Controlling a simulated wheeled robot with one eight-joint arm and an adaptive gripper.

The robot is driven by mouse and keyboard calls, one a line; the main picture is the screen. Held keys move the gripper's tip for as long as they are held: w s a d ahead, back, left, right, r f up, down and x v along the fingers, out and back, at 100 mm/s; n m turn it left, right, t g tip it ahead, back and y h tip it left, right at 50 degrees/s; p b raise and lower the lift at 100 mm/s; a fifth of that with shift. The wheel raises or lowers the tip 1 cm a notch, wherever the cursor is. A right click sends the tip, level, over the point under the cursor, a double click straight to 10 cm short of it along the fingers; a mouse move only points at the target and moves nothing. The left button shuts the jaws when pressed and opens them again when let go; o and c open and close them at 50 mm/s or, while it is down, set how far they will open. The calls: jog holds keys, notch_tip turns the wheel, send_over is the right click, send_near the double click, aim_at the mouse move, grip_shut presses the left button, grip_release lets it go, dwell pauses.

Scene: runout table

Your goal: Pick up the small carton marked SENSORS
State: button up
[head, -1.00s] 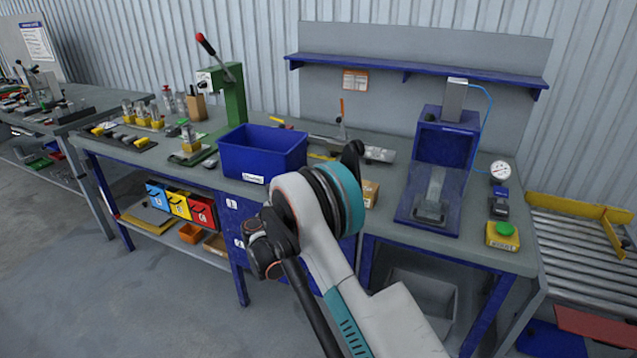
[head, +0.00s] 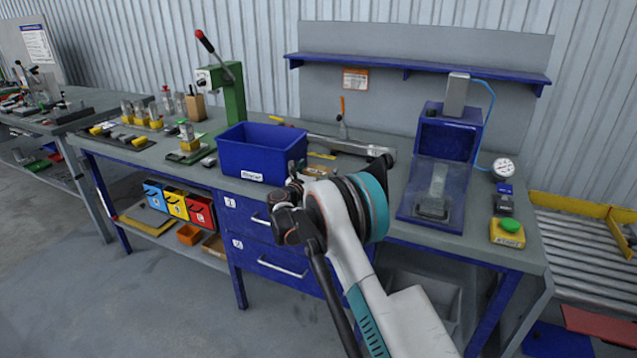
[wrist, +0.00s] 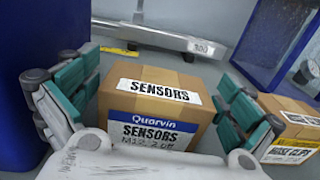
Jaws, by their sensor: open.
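The small brown carton marked SENSORS (wrist: 150,103) sits in the middle of the wrist view, with a white top label and a blue-and-white front label. My gripper (wrist: 157,108) is open, with one teal-padded finger at each side of the carton. Gaps seem to remain, and I cannot tell whether either finger touches it. In the head view my arm hides most of the gripper. A bit of brown carton (head: 318,171) shows just left of the arm, beside the blue bin; its label is not readable there.
A second labelled carton (wrist: 290,125) stands close to the right finger. A blue bin (head: 262,155) is close on the left. A blue press fixture (head: 440,165) stands to the right. A metal bar marked 300 (wrist: 160,38) lies behind the carton.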

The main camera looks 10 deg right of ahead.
jog(key=c, duration=1.1)
